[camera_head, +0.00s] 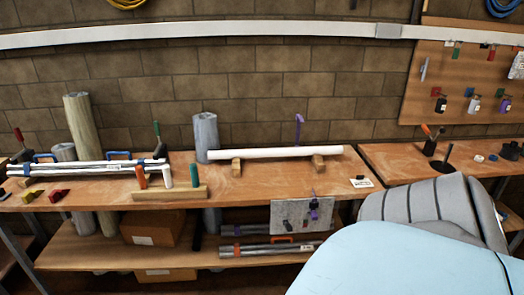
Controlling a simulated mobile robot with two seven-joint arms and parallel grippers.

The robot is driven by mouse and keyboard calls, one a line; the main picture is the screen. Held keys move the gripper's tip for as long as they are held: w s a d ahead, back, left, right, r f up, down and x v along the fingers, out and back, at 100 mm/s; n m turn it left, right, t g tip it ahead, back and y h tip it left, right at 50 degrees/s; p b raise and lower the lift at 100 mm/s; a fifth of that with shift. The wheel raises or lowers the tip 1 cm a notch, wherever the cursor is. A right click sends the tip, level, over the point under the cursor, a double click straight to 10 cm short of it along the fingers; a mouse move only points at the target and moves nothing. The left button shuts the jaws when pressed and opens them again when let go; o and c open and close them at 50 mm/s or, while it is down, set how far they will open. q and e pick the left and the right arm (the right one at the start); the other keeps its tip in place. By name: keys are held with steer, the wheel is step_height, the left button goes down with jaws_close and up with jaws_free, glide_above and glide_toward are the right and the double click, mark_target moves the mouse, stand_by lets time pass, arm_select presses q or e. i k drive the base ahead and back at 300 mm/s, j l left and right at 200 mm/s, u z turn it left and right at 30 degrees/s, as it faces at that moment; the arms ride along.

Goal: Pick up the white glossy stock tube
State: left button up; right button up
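A long white tube (275,153) lies level, left to right, near the back of the wooden workbench (240,190). It rests on two small wooden blocks, the left block (236,168) and the right block (318,163). Its whole length shows and nothing lies on it. Its left end is close to an upright grey cylinder (206,135); I cannot tell if they touch. A thin purple upright piece (298,128) stands behind it. Neither of my grippers is in view.
Pale pipes (85,168) lie on the bench's left part. A wooden rack (165,193) holds short coloured pieces. A tall tan roll (80,128) stands behind. The bench in front of the tube is mostly clear. A light-blue and grey shape covers the lower right.

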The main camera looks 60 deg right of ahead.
mark_target(334, 150)
steer(key=k+l+u, duration=0.15)
steer(key=l, duration=0.2)
steer(key=k+l+u, duration=0.15)
steer(key=l, duration=0.2)
steer(key=k+l+u, duration=0.15)
steer(key=l, duration=0.15)
steer(key=k+l, duration=0.2)
steer(key=l, duration=0.15)
steer(key=k+l+u, duration=0.1)
steer(key=l, duration=0.2)
steer(key=k+l, duration=0.25)
steer(key=l+u, duration=0.05)
steer(key=l, duration=0.05)
